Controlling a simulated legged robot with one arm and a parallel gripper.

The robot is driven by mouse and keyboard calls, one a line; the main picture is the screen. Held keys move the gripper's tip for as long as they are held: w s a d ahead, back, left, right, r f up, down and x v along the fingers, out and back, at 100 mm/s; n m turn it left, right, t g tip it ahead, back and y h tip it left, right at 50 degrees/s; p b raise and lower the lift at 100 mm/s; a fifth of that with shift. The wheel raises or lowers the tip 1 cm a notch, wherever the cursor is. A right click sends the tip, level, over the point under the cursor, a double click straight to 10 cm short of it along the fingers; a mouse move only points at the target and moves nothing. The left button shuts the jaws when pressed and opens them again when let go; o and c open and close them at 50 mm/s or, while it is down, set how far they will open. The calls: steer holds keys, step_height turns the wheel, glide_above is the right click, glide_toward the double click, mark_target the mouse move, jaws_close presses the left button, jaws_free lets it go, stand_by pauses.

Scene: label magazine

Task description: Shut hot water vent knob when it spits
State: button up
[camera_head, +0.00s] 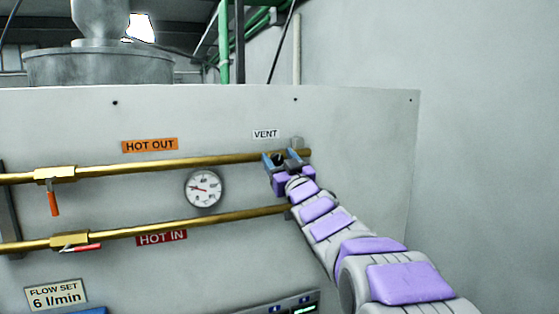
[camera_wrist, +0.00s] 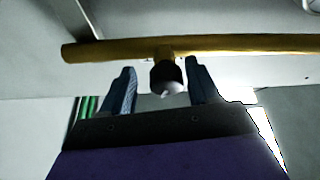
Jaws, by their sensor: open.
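The vent knob (camera_wrist: 166,76) is a dark round knob with a pale tip, on a short brass stem under the brass pipe (camera_wrist: 220,46) in the wrist view. My gripper (camera_wrist: 160,68) is open, with one blue-grey finger on each side of the knob and a visible gap to both. In the head view my gripper (camera_head: 282,159) is at the right end of the upper brass pipe (camera_head: 215,161), below the VENT label (camera_head: 265,134). It covers part of the vent there. I see no clear spray or drops of water.
A round gauge (camera_head: 203,189) sits between the upper pipe and the lower brass pipe (camera_head: 205,220). An orange-handled valve (camera_head: 54,202) and a red-handled valve (camera_head: 82,247) are at the left. The panel (camera_head: 370,130) is bare right of the vent.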

steer(key=shift+a, duration=0.45)
steer(key=c, duration=0.5)
steer(key=shift+d+f, duration=0.1)
steer(key=shift+d, duration=0.05)
steer(key=c, duration=0.5)
steer(key=n+g+y+p, duration=0.1)
steer(key=n+p, duration=0.1)
steer(key=n, duration=0.2)
steer(key=shift+y, duration=0.4)
steer(key=shift+n+g+y+p, duration=0.3)
steer(key=shift+n+g, duration=0.1)
steer(key=shift+n, duration=0.5)
steer(key=o, duration=1)
steer(key=shift+s, duration=0.1)
steer(key=b+v, duration=0.3)
steer(key=v, duration=1.4)
